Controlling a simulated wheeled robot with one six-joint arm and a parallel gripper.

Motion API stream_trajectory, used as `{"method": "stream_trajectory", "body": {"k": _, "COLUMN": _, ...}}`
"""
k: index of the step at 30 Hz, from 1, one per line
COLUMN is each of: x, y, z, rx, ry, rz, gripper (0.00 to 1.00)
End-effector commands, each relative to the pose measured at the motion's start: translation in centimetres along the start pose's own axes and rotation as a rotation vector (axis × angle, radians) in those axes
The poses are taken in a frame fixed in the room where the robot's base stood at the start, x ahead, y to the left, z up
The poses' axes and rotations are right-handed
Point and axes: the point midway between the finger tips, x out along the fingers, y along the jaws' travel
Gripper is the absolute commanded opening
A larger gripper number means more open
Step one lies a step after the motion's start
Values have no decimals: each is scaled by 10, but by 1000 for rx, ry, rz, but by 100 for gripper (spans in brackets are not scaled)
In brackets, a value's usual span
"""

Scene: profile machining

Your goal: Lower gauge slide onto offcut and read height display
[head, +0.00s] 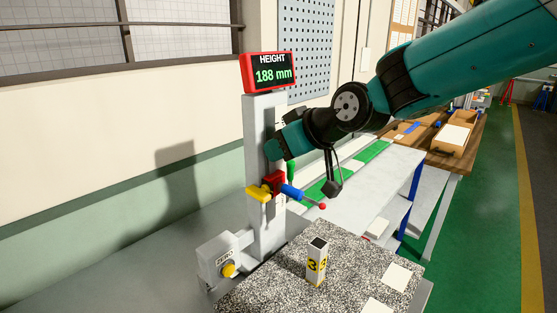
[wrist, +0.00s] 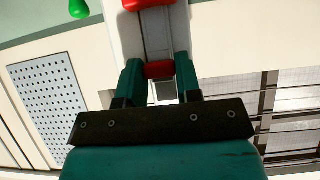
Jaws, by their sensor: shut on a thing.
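The height gauge column (head: 265,215) stands upright behind the granite plate (head: 250,292). Its red-framed height display (head: 269,72) reads 188 mm. The gauge slide (head: 273,181) is red, with a yellow knob at left and a blue part at right. Its thin probe ends in a red ball (head: 322,206), above the offcut and apart from it. The offcut (head: 317,263), marked 38, stands upright on the plate. My gripper (head: 274,150) is at the column, above the slide body. In the wrist view, its fingers are shut on a red block (wrist: 159,69) on the column's rail. How this block joins the slide is hidden.
A box with a yellow button (head: 229,270) sits at the column's foot. Pale cards (head: 396,277) lie on the plate. A green handle (head: 291,171) is right of the column. A bench with a cardboard box (head: 455,139) stands at the back right, beside open green floor.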

Motion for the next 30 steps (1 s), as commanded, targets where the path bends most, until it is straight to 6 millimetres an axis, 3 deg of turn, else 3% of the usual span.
{"method": "stream_trajectory", "body": {"k": 7, "x": 8, "y": 1, "z": 13, "rx": 0, "ry": -1, "rz": 2, "gripper": 0}}
{"method": "stream_trajectory", "body": {"k": 20, "x": 9, "y": 1, "z": 14, "rx": 0, "ry": -1, "rz": 2, "gripper": 0}}
{"method": "stream_trajectory", "body": {"k": 30, "x": 18, "y": 1, "z": 26, "rx": 0, "ry": -1, "rz": 2, "gripper": 0}}
